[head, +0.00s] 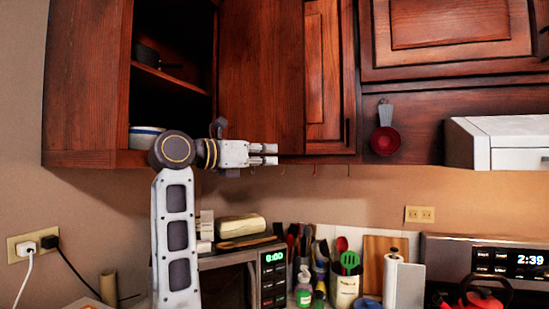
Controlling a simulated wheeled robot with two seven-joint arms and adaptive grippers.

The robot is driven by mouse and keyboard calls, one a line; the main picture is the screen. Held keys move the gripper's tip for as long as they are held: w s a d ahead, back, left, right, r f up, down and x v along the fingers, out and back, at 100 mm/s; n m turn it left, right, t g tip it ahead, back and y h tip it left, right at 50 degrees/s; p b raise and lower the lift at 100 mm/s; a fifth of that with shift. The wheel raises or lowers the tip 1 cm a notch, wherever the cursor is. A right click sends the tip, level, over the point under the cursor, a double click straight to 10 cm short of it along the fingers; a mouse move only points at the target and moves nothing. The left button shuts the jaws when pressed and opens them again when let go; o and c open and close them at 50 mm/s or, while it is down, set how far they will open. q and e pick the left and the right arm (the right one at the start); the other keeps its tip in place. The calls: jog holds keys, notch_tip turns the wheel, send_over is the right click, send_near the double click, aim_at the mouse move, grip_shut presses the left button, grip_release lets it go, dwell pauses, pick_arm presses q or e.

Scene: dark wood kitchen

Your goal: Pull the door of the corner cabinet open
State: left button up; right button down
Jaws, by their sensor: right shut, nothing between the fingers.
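The corner cabinet is dark reddish wood, at the upper left and middle of the head view. Its framed door panel (328,75) has a dark handle (347,131) low near its right edge. A plain wood panel (260,75) adjoins it on the left; I cannot tell whether both are one door. Further left, a cabinet opening (172,95) shows a shelf. My right gripper (271,154) is shut and empty, pointing right at the cabinet's lower edge, left of the handle and apart from it. My left gripper is not in view.
A dark pot (147,54) and a white-blue bowl (145,136) sit in the opening. A red measuring cup (385,141) hangs to the right. Below stand a microwave (232,285), utensils, bottles and a paper towel roll (391,281).

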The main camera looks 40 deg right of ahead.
jog(key=a, duration=0.6)
jog(key=shift+s+b, duration=0.3)
jog(key=shift+b, duration=0.05)
jog(key=shift+r, duration=0.15)
